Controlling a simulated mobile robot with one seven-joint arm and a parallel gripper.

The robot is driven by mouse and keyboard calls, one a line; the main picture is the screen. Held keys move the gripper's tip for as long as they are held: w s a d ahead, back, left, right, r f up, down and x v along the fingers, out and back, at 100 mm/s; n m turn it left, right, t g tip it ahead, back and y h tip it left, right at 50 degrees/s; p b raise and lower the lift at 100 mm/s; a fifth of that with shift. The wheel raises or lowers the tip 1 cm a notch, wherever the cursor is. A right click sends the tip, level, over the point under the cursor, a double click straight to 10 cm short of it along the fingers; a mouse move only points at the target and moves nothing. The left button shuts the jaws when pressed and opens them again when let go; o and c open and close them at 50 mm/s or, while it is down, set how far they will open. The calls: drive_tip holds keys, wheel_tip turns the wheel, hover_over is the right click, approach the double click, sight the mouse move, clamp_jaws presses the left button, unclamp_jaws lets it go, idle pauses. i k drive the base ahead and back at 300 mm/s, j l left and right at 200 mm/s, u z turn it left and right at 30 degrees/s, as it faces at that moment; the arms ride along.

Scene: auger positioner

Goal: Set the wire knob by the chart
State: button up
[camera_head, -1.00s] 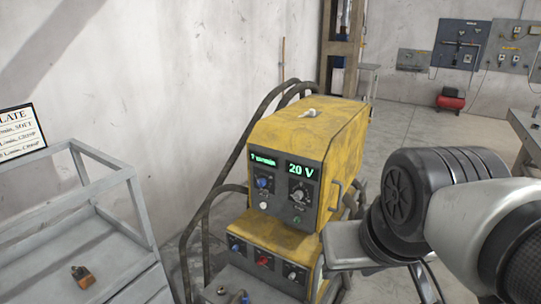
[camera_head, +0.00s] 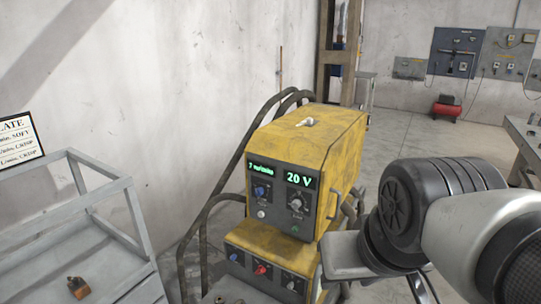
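A yellow welding machine (camera_head: 303,146) stands in the middle of the view. Its upper panel has a green display that reads "20 V" on the right and a smaller reading on the left that looks like "7" with a unit. Below are a blue knob (camera_head: 261,191) at left and a grey-black knob (camera_head: 296,204) at right. Which one is the wire knob is too small to read. A chart (camera_head: 17,138) on the wall at the far left is cut off by the frame; part of a word, "LATE", and several lines show.
A grey metal rack (camera_head: 95,225) stands at left with a small orange-brown part (camera_head: 78,287) on it. Black hoses (camera_head: 205,225) run behind and left of the machine. A lower yellow unit (camera_head: 268,262) has more knobs. Wall panels, a red compressor (camera_head: 447,106) and a bench are at the back right.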

sight(259, 192)
drive_tip(key=j, duration=1.9)
